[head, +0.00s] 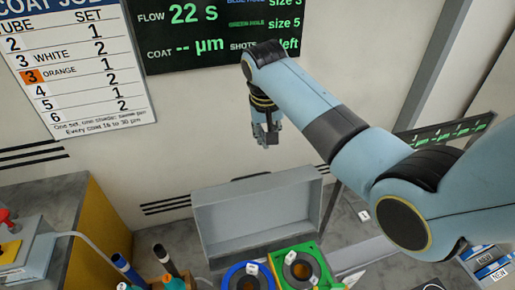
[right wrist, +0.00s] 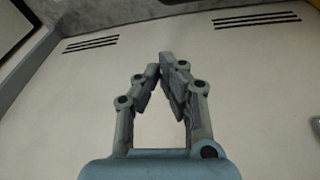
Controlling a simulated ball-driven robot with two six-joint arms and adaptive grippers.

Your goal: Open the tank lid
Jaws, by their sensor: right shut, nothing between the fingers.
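A grey, shallow box-shaped panel (head: 258,218), which looks like the tank lid, stands tilted up with its hollow side facing me in the head view. A blue ring (head: 233,277) and a green square frame (head: 312,255), each around a round opening, sit just in front of it. My right gripper (head: 267,138) hangs above the panel, apart from it, in front of the wall. The right wrist view shows its fingers (right wrist: 168,66) shut together with nothing between them. My left gripper is not in view.
A job board (head: 75,75) and a dark display (head: 215,35) hang on the back wall. At the lower left are a yellow-sided cabinet (head: 88,235) and upright bottles with rods (head: 166,262). Small labelled trays (head: 487,256) are at the lower right.

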